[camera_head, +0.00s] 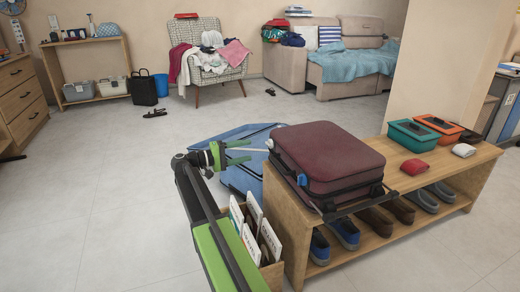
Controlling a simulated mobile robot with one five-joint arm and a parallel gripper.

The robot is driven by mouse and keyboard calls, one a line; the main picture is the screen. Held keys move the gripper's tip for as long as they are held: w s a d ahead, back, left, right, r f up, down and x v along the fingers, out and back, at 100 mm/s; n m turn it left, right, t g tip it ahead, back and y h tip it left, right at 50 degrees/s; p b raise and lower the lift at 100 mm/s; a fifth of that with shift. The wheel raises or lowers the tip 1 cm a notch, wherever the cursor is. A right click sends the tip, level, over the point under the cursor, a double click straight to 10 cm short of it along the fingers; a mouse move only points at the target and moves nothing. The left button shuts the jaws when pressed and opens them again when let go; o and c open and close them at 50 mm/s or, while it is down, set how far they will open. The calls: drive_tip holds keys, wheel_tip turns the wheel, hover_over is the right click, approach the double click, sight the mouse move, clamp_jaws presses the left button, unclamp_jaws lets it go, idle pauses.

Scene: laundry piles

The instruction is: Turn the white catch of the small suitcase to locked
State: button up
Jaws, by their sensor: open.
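A small maroon suitcase (325,155) lies flat on the wooden bench, with dark edging and a black handle at its front. A blue fitting (302,180) shows at its near left corner. A small pale spot (270,144) shows at its left edge; I cannot tell whether it is the white catch or how the catch is turned. My gripper (250,150) has green fingers spread apart, pointing right, just left of the suitcase. No held object can be made out. A thin pale rod-like shape lies between the fingers and the suitcase; what it belongs to is unclear.
The bench (452,160) also bears a teal box (413,136), an orange box (440,127) and red and white items, with shoes below. A blue case (240,181) is on the floor behind my gripper. A rack of magazines (262,235) stands by the bench. Floor at left is clear.

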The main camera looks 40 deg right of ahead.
drive_tip(key=v, duration=0.8)
drive_tip(key=shift+a, duration=0.2)
